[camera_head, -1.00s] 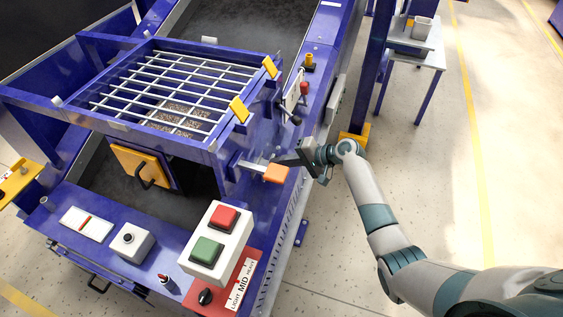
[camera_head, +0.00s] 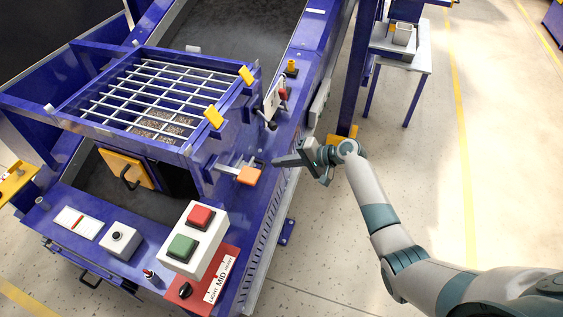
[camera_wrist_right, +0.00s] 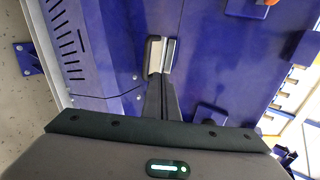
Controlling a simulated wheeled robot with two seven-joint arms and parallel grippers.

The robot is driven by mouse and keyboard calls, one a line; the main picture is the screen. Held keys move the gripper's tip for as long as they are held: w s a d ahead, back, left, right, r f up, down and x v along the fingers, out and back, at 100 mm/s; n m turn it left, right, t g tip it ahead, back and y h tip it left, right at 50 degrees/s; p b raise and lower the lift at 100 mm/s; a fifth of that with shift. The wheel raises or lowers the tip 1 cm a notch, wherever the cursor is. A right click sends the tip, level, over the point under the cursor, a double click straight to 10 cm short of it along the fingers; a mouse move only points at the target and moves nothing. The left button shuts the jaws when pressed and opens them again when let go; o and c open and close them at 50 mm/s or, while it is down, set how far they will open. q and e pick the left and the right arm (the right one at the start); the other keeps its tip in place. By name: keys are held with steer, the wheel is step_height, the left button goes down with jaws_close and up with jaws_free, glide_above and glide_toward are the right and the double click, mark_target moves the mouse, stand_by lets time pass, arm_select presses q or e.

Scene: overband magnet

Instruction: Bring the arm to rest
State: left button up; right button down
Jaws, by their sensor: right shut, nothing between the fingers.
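My right gripper (camera_head: 279,162) is shut and empty. In the head view its fingers point left over the blue side rail, a little right of the orange-tipped lever (camera_head: 250,175). A gap shows between the fingertips and the orange tip. In the right wrist view the closed fingers (camera_wrist_right: 160,70) lie in front of blue machine panels (camera_wrist_right: 230,60). My right arm reaches in from the lower right, with the elbow low and the forearm rising to the wrist. My left gripper is not in view.
The blue machine carries a grid (camera_head: 160,95), an orange hatch (camera_head: 126,169), and a box with a red button (camera_head: 201,217) and a green button (camera_head: 183,248). A blue post with a yellow foot (camera_head: 342,133) stands behind my wrist. The floor (camera_head: 420,190) to the right is clear.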

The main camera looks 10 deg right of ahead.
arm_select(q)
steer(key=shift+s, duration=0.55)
arm_select(e)
steer(key=shift+s+d+r, duration=0.1)
steer(key=shift+d, duration=0.05)
steer(key=s+d+f+n+g+h, duration=0.1)
steer(key=s+d+f+h, duration=0.1)
steer(key=s+f, duration=0.7)
steer(key=s+d+f+h, duration=0.25)
steer(key=s+f, duration=0.25)
steer(key=f, duration=0.8)
steer(key=s+d+f+n+g+h, duration=0.1)
steer(key=s+f+h, duration=0.1)
steer(key=s+f, duration=0.7)
steer(key=s+f+n+h, duration=0.1)
steer(key=s+f, duration=0.4)
steer(key=s, duration=0.5)
steer(key=s+f+n, duration=0.4)
steer(key=s+f, duration=0.1)
steer(key=s, duration=0.5)
steer(key=s+f+n+g+h, duration=0.1)
steer(key=s+f, duration=0.4)
steer(key=s, duration=0.6)
steer(key=shift+n+h, duration=0.35)
steer(key=shift+n, duration=0.35)
